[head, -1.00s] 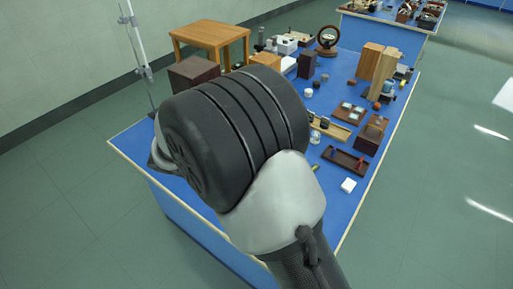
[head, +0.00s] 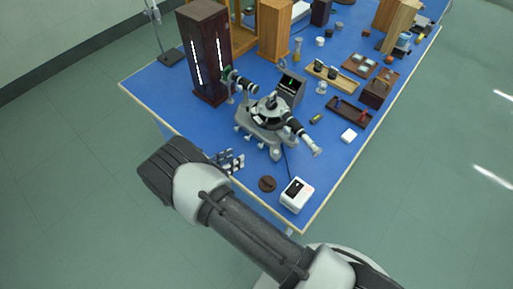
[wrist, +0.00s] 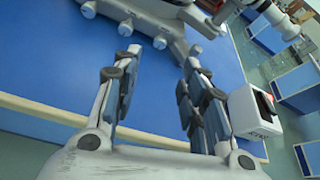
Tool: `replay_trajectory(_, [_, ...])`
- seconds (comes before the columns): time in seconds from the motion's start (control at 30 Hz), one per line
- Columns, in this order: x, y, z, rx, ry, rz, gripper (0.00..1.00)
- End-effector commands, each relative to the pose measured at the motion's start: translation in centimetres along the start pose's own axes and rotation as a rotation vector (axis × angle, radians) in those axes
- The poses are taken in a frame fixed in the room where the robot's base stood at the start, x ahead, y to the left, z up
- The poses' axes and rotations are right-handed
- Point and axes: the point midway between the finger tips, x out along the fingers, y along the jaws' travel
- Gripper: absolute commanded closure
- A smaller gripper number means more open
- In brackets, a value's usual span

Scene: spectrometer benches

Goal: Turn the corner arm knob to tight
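The spectrometer (head: 268,115) stands on the blue bench, a grey base with black telescope arms. Several small knobs line its base; I cannot tell which one is the corner arm knob or how tight it is. In the wrist view the base's near edge (wrist: 110,8) shows, with pale knobs (wrist: 125,28) along it. My gripper (head: 232,158) is at the bench's near edge, in front of the spectrometer. In the wrist view my gripper (wrist: 160,62) is open, its fingers apart with only blue bench top between them; the knobs lie just beyond the fingertips.
A tall dark cabinet (head: 205,55) stands behind, left of the spectrometer. The bench's left front is clear.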

Motion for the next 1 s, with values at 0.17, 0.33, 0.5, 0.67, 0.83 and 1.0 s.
replay_trajectory(0.17, [4.2,-0.1,-0.1,0.001,0.003,-0.005,0.61])
replay_trajectory(0.33, [7.9,-0.2,-0.1,0.002,0.003,-0.005,0.61])
replay_trajectory(0.5, [10.8,-0.1,-0.1,0.002,0.002,-0.003,0.61])
replay_trajectory(0.67, [12.3,-0.1,-0.1,0.002,0.002,-0.001,0.61])
replay_trajectory(0.83, [12.8,-0.1,0.0,0.002,0.002,-0.001,0.61])
replay_trajectory(1.0, [12.8,-0.1,0.0,0.002,0.002,0.0,0.61])
